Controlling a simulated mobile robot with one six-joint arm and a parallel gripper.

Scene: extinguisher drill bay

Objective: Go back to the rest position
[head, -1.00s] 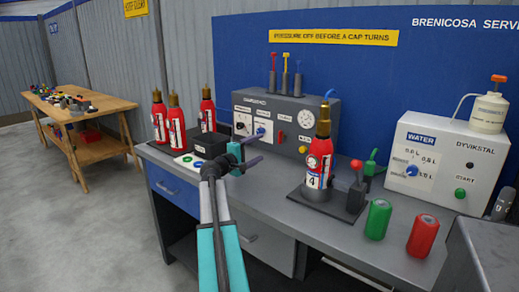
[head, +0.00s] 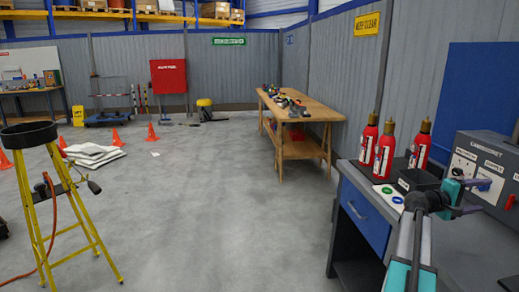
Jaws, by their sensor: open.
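My gripper (head: 464,196) is at the lower right of the head view, above the grey workbench (head: 462,257). Its jaws are open and nothing shows between them. It points to the right, towards the grey control box (head: 485,160). Three red extinguishers (head: 384,152) stand upright on the bench just beyond my gripper, apart from it. A small black bin (head: 418,180) and a white pad with green and blue rings (head: 389,193) lie close to the gripper's left side.
A wooden table (head: 304,115) with loose items stands at the back. A yellow stand with a black ring top (head: 28,134) is at left. White sacks (head: 94,154), orange cones (head: 152,133) and a red cabinet (head: 168,76) are further off. The middle floor is clear.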

